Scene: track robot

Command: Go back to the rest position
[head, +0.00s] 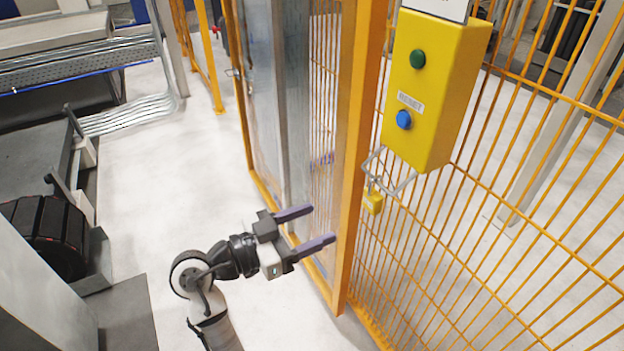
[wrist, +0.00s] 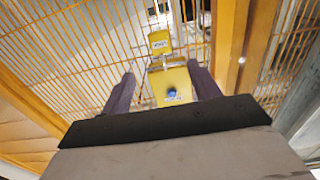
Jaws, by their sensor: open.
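My gripper (head: 322,225) is open and empty in the head view, its two purple-grey fingers pointing right toward the orange fence post. In the wrist view my gripper (wrist: 160,82) has its fingers apart, with the yellow control box (wrist: 172,82) showing between and beyond them. In the head view the yellow control box (head: 432,90) hangs on the fence above and right of my gripper. It has a green button (head: 418,59) and a blue button (head: 404,120). No contact between my gripper and the box shows.
An orange fence post (head: 358,150) stands just right of my fingers. Orange mesh fence (head: 480,235) fills the right side. A yellow padlock (head: 373,202) hangs under the box. A clear door panel (head: 268,90) stands behind my gripper. Pale floor (head: 165,185) is free on the left.

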